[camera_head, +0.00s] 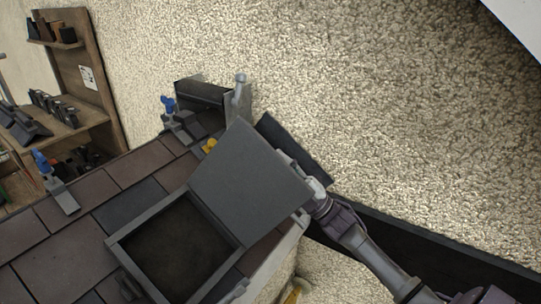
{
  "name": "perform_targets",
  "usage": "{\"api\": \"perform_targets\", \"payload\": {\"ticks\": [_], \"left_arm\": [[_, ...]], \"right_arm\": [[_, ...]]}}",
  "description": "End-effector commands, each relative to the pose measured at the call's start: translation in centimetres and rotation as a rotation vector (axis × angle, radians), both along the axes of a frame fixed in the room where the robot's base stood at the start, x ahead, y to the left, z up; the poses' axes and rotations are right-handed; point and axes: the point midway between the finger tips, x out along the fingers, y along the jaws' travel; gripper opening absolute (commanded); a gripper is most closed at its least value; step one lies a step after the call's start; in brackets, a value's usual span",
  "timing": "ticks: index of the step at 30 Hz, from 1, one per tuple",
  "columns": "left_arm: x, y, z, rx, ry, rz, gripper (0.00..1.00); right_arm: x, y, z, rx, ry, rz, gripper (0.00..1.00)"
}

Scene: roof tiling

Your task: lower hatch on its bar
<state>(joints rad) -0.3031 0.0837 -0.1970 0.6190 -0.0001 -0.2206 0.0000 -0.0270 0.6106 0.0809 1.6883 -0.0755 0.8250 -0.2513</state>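The hatch lid (250,180) is a flat dark grey panel. It stands raised and tilted from one edge of its square frame (148,228), whose opening (180,245) is dark inside. My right gripper (316,190) is at the lid's right edge, its arm coming in from the lower right. Its fingertips are small and partly hidden near the lid, so I cannot tell whether they are open, shut or touching it. I cannot make out the hatch's bar. My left gripper is not in view.
Brown and dark slates (135,165) cover the roof around the frame. Roof brackets with blue parts (55,185) stand on it. A dark panel (297,150) lies behind the lid. A wooden shelf (90,80) is at the upper left, and a rough wall (400,110) fills the right.

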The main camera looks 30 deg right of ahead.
Motion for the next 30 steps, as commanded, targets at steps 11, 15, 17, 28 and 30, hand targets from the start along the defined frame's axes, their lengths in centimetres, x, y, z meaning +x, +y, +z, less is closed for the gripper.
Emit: {"api": "perform_targets", "payload": {"ticks": [11,15,17,28,30], "left_arm": [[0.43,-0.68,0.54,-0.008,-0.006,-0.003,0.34],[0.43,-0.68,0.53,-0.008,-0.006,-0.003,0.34],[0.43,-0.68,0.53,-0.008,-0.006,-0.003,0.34],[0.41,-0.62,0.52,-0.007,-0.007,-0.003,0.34],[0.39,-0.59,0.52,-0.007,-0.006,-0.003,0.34]], "right_arm": [[1.17,0.87,1.09,0.000,0.002,-0.001,0.39],[1.15,0.87,1.08,0.000,0.002,-0.001,0.38],[1.15,0.86,1.09,0.000,0.002,-0.001,0.28],[1.14,0.85,1.08,0.000,0.002,-0.001,0.00],[1.14,0.85,1.06,0.000,0.002,-0.001,0.00]]}}
